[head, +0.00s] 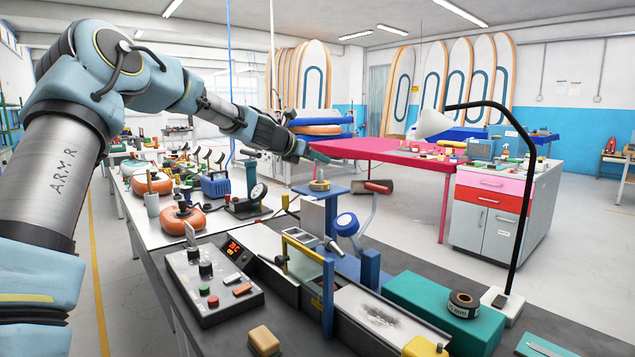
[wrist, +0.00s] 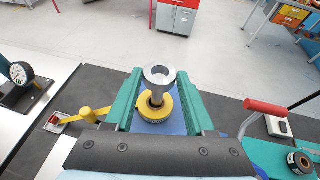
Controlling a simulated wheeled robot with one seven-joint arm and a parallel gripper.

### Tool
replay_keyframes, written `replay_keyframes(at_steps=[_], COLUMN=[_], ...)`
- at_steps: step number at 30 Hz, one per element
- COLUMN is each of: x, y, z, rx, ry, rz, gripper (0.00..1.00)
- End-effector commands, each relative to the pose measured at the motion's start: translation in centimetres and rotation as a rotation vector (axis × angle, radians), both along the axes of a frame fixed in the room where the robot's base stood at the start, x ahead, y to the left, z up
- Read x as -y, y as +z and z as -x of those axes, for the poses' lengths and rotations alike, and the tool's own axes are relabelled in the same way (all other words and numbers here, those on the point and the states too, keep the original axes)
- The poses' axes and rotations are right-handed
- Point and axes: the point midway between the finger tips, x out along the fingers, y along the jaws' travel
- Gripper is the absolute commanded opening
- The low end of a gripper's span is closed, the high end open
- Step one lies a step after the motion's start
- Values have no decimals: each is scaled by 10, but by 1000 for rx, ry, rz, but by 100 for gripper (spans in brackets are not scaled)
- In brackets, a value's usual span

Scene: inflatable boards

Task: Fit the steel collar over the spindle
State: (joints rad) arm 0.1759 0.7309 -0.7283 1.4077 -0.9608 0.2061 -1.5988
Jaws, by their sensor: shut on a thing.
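The steel collar (wrist: 160,76) is a short bright ring between the two teal fingers of my gripper (wrist: 160,82) in the wrist view. My gripper is shut on it. Below the collar, a yellow ring (wrist: 148,115) surrounds a short dark shaft, which looks like the spindle (wrist: 156,101). In the head view my gripper (head: 318,156) is above a blue stand (head: 322,190) that carries the yellow ring (head: 319,186). The collar is not clear there.
A red-handled lever (head: 378,187) stands close to the right of the stand. A dial gauge (head: 258,192) is to the left. A black lamp arm (head: 528,200) rises at right.

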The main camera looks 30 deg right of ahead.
Motion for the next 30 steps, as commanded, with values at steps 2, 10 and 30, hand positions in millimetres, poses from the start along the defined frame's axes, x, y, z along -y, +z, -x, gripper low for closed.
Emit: replay_keyframes(at_steps=[2,10,30], x=[0,0,0], y=[-8,-45,-52], z=[0,0,0], rx=[-2,-5,1], ry=[0,1,0], rz=[2,0,1], gripper=[0,0,84])
